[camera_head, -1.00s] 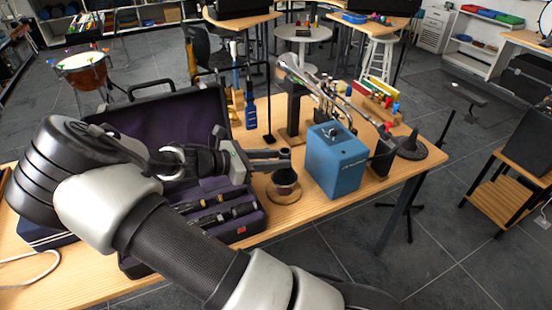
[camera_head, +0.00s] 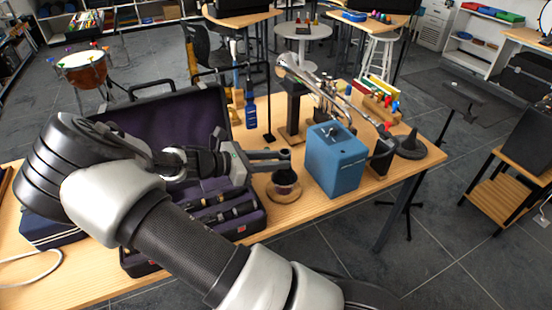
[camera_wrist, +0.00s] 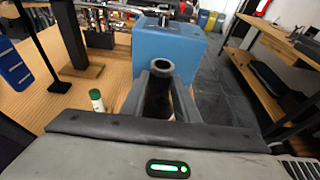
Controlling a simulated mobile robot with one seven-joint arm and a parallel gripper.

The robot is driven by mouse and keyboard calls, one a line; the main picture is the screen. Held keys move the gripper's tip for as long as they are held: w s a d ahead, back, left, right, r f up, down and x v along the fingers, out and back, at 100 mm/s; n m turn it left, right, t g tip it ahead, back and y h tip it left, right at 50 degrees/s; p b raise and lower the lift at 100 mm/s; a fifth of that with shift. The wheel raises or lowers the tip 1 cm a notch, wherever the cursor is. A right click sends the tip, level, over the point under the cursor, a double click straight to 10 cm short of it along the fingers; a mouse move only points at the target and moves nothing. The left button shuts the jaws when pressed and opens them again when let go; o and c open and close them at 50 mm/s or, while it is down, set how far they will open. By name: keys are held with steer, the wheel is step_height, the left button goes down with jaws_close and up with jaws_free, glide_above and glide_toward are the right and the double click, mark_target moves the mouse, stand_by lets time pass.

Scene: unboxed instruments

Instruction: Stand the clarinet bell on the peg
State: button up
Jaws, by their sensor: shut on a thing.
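My gripper (camera_head: 270,160) is shut on the black clarinet bell (camera_head: 285,177), holding it upright by its narrow upper part. In the wrist view, the bell's round open top (camera_wrist: 163,67) shows between the fingers (camera_wrist: 160,92). In the head view, the bell's wide end is down, over the round wooden base (camera_head: 284,196) on the table. The peg is hidden behind or inside the bell. I cannot tell whether the bell touches the base.
A blue box (camera_head: 336,160) stands close to the right of the bell. An open purple-lined case (camera_head: 170,125) with black clarinet parts lies left, under my arm. The table's front edge is near.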

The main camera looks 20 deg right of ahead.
steer(key=shift+f+b, duration=1.1)
steer(key=shift+f, duration=1.25)
stand_by(1.3)
steer(key=o, duration=1.3)
steer(key=shift+c, duration=0.2)
steer(key=shift+c, duration=0.3)
steer(key=shift+p+v, duration=0.45)
steer(key=shift+v, duration=0.35)
steer(key=shift+p+v, duration=0.9)
steer(key=shift+v, duration=1.35)
